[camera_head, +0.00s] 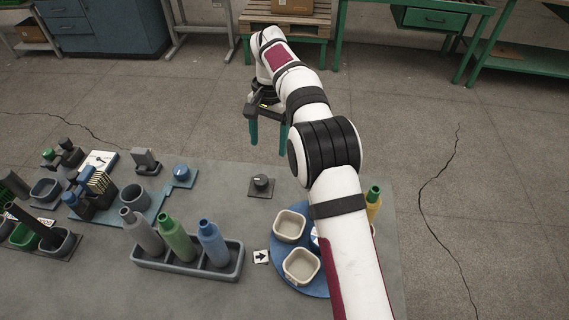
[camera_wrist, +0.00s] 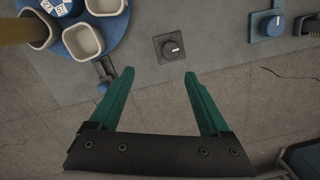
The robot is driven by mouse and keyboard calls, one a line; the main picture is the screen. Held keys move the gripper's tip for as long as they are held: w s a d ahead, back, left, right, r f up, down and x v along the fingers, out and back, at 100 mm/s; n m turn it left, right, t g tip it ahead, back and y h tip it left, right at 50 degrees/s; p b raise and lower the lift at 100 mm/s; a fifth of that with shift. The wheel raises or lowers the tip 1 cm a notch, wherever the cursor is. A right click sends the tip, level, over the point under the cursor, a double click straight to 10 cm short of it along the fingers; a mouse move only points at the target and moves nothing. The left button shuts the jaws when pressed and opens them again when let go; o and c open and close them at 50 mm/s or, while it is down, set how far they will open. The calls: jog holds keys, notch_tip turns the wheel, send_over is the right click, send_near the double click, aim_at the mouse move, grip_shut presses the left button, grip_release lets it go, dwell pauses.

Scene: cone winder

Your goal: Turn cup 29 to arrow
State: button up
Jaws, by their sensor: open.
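The blue turntable (camera_head: 276,238) carries pale square cups; a rear cup (camera_head: 290,226) and a front cup (camera_head: 301,266) show, and my arm hides much of the disc. In the wrist view the turntable (camera_wrist: 115,30) is at upper left with several cups, such as one cup (camera_wrist: 83,41), around a blue-and-white marked hub (camera_wrist: 62,6). I cannot read which cup is 29. The black arrow on a white card (camera_head: 261,257) lies left of the turntable and points right. My gripper (camera_head: 268,146) is open and empty, beyond the table's far edge; its teal fingers show in the wrist view (camera_wrist: 159,75).
A black knob on a square plate (camera_head: 262,184) stands behind the turntable, near the far edge. A grey tray (camera_head: 187,262) with three bottles stands left of the arrow card. A blue-based knob (camera_head: 181,174) is farther left. A yellow bottle (camera_head: 373,203) stands partly behind my arm.

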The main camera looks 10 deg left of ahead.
aim_at(261, 179)
jog(key=shift+n+t, duration=0.4)
jog(key=shift+n, duration=0.3)
jog(key=a+f, duration=0.1)
jog(key=f, duration=0.3)
jog(key=a+f, duration=0.1)
jog(key=f, duration=0.9)
jog(key=shift+a+f, duration=0.2)
jog(key=shift+a, duration=0.2)
grip_shut()
jog(key=n, duration=0.3)
grip_release()
notch_tip(261, 179, up, 16)
